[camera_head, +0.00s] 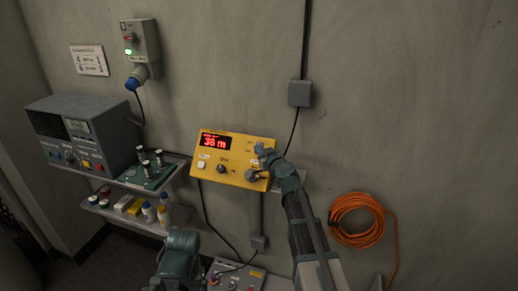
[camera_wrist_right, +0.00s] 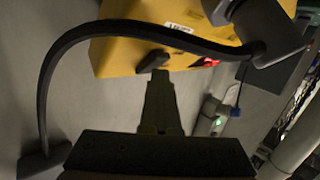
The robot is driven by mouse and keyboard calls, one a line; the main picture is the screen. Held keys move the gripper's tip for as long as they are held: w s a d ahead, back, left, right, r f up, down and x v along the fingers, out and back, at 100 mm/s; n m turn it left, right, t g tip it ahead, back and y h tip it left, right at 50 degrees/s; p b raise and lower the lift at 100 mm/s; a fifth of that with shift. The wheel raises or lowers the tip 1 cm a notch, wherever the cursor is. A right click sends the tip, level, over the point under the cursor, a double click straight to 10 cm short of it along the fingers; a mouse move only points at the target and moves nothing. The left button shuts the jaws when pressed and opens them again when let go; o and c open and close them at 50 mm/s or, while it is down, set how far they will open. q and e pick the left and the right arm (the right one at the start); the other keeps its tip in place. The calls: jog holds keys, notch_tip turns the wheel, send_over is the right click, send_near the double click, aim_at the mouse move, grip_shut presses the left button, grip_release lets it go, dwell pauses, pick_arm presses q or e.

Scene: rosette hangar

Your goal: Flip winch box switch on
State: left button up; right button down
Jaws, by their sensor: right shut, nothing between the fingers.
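The yellow winch box (camera_head: 236,146) is on the wall in the middle of the head view. Its red display (camera_head: 214,142) reads about 36 m. A pale switch or button (camera_head: 201,164) is at its lower left, with a dark knob (camera_head: 221,169) in the middle and another dark control (camera_head: 252,175) at lower right. My right gripper (camera_head: 262,150) is shut and empty at the box's right side. In the right wrist view its fingertips (camera_wrist_right: 157,80) point at the yellow box (camera_wrist_right: 115,55), close to a small dark control (camera_wrist_right: 152,60); contact is unclear. My left fingers do not show.
A grey instrument case (camera_head: 80,120) and a shelf (camera_head: 130,215) with bottles stand at left. A socket box (camera_head: 141,40) with a green light is above. An orange cable coil (camera_head: 335,222) hangs at right. A dark curved cable or bar (camera_wrist_right: 90,30) crosses the wrist view.

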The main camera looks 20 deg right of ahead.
jog(key=shift+s+a+r+p, duration=0.2)
jog(key=shift+s+r+p, duration=0.05)
jog(key=shift+s+p, duration=0.05)
jog(key=s+a+r+p, duration=0.2)
jog(key=s, duration=0.1)
jog(key=shift+r, duration=0.1)
jog(key=shift+w, duration=0.1)
jog(key=s+a+f+n+g+y, duration=0.2)
jog(key=s+a+f+g, duration=0.4)
jog(key=a, duration=0.4)
jog(key=s+a+f+n+g+y, duration=0.2)
jog(key=s+a+f+g, duration=0.1)
jog(key=s+a+f, duration=0.45)
jog(key=s+f+m+g+h, duration=0.1)
jog(key=s+f+g+h, duration=0.1)
jog(key=s, duration=0.8)
jog(key=s+f+m+g+h, duration=0.1)
jog(key=s+f+g+h, duration=0.2)
jog(key=s, duration=0.8)
jog(key=g+h, duration=0.2)
jog(key=shift+d+m+g, duration=0.3)
jog(key=shift+d, duration=0.05)
